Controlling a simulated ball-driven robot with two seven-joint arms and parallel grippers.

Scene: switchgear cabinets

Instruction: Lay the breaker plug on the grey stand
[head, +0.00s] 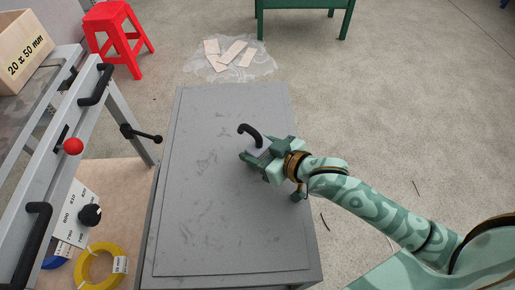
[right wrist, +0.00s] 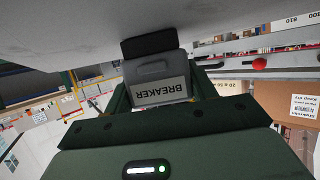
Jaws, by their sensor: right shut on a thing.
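The grey stand (head: 215,230) has a wide flat top in the middle of the head view. My right gripper (head: 262,152) is over the right half of this top, its arm coming in from the right. It is shut on the breaker plug (head: 258,148), a small grey block with a curved black piece rising from it. In the right wrist view the plug (right wrist: 160,85) sits between the fingers, its BREAKER label upside down. A grey surface lies close along the top of that view. I cannot tell whether the plug touches the stand. My left gripper is not in view.
A grey frame with black handles and a red knob (head: 73,146) stands at the left. A black lever (head: 140,133) points toward the stand's left edge. A yellow coil (head: 98,263) lies lower left, and a red stool (head: 118,35) stands behind. The stand's top is otherwise bare.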

